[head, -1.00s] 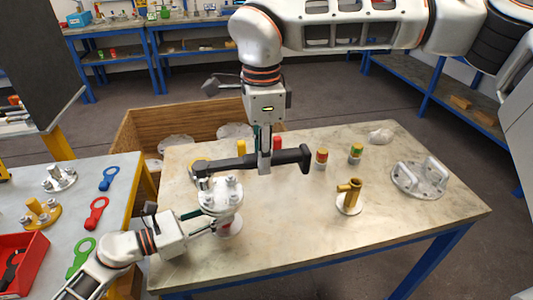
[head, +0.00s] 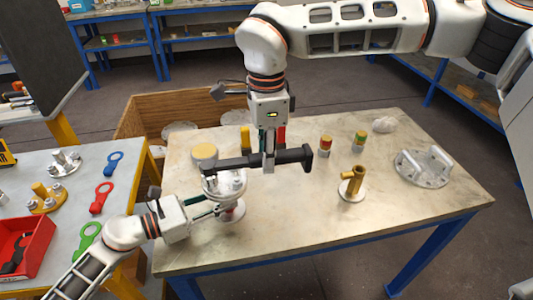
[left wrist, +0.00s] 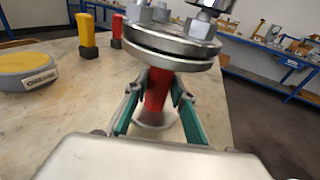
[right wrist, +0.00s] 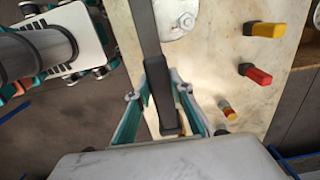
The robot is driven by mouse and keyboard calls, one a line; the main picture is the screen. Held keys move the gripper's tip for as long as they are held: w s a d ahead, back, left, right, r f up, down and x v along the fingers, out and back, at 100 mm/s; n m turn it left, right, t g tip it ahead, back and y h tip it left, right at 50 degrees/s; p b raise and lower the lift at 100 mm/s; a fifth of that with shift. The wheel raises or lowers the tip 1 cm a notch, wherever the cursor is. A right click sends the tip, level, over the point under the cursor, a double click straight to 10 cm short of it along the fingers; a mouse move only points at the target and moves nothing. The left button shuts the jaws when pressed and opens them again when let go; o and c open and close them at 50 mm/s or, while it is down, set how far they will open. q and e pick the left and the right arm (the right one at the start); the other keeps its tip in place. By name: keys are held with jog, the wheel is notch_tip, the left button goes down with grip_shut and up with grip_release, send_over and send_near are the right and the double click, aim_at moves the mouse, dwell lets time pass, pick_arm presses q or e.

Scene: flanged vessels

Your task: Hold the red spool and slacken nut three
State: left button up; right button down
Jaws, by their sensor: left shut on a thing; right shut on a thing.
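The red spool (left wrist: 157,90) stands upright on the wooden-topped table, and a bolted flange pair (head: 226,184) with several nuts is on its top. My left gripper (head: 218,207) is shut around the spool's red body below the flanges; its fingers flank it in the left wrist view (left wrist: 155,100). My right gripper (head: 269,162) is shut on the handle of a long black wrench (head: 290,157), also in the right wrist view (right wrist: 146,35). The wrench lies roughly level, its left end at the far side of the flange top. I cannot tell whether it sits on a nut, or which is nut three.
A grease tin (left wrist: 28,72) stands behind the flanges. A yellow-handled piece (head: 245,138), a red one (head: 282,136), two small banded cylinders, a brass fitting (head: 352,183) and a handled flange plate (head: 422,167) stand on the table. The front middle is clear.

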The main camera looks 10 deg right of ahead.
jog(key=shift+f, duration=0.95)
jog(key=shift+w, duration=0.1)
jog(key=w+a+r+n, duration=0.1)
jog(key=w+r+n, duration=0.4)
jog(key=shift+w+a, duration=0.2)
jog(key=shift+w, duration=0.05)
dwell(0.6)
dwell(0.5)
pick_arm(q)
jog(key=o, duration=1.1)
jog(key=shift+c, duration=0.2)
